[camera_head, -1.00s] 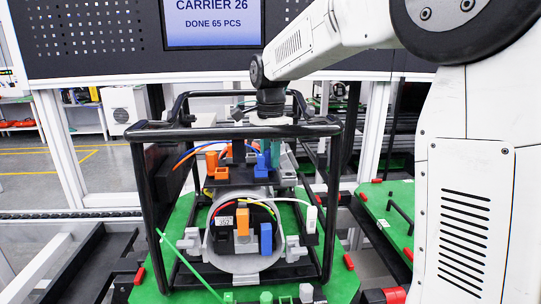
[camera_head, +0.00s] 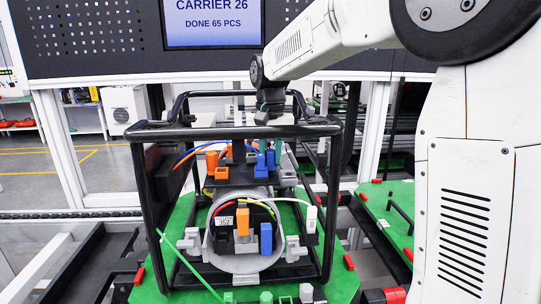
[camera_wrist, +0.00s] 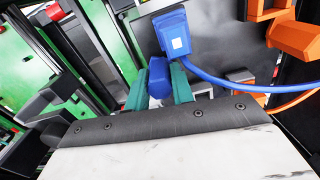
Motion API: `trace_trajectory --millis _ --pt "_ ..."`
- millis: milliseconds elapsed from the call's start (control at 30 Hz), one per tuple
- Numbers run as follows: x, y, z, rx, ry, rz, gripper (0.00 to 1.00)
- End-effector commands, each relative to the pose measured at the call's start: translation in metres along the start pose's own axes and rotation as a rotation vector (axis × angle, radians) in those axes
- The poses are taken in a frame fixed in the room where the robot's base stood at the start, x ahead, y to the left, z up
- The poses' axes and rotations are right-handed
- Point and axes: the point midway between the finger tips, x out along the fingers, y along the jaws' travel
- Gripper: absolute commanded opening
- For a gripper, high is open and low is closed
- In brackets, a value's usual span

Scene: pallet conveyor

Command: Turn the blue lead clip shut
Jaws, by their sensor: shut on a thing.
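The blue lead clip shows in the wrist view as a blue housing (camera_wrist: 173,34) with a white square label and a blue lead running off to the right. Its small blue lever (camera_wrist: 158,80) sits between the two teal fingers of my gripper (camera_wrist: 162,86), which is shut on it. In the head view the blue clip (camera_head: 262,167) is on the upper deck inside the black frame, with my gripper (camera_head: 264,146) reaching down from above onto it. The fingertips are small and partly hidden there. I cannot tell whether the clip is fully shut.
Black frame bars (camera_head: 230,133) surround my gripper. Orange clips (camera_head: 211,160) stand left of the blue clip; they show right in the wrist view (camera_wrist: 296,38). A lower orange block (camera_head: 243,222) and blue block (camera_head: 266,238) sit by the grey ring. A green pallet (camera_head: 180,270) lies beneath.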

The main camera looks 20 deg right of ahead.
Motion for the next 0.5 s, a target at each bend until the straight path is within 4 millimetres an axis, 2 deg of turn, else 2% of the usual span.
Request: trace_trajectory --millis 500 --pt "-0.0009 -0.0001 -0.0002 -0.444 0.002 0.0 0.01"
